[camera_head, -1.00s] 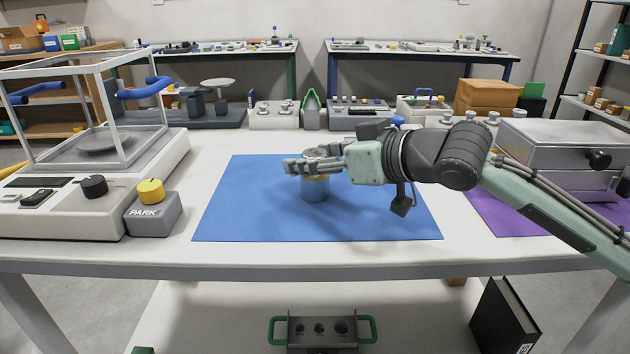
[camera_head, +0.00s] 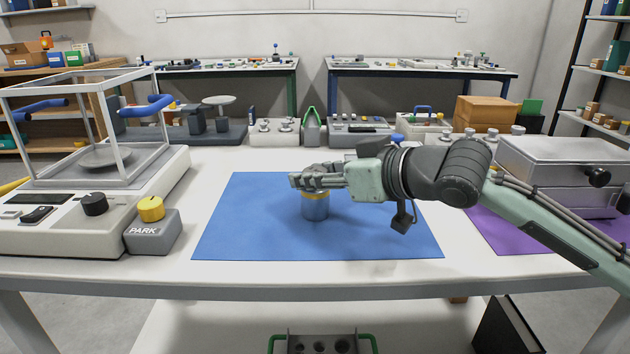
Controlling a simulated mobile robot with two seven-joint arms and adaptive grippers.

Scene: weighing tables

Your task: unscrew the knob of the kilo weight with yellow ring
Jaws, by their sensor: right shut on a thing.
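The kilo weight (camera_head: 315,209) is a grey metal cylinder with a yellow ring (camera_head: 316,195) near its top. It stands upright on the blue mat (camera_head: 250,235). My right gripper (camera_head: 308,180) reaches in from the right and is shut at the top of the weight, on its knob. The fingers hide most of the knob, so I cannot tell whether it has turned. My left gripper is not in view.
A balance with a glazed frame (camera_head: 95,160) stands at the left, beside a grey PARK box with a yellow knob (camera_head: 151,225). A purple mat (camera_head: 495,229) and metal case (camera_head: 560,165) are at the right. Several instruments line the back. The blue mat's front is clear.

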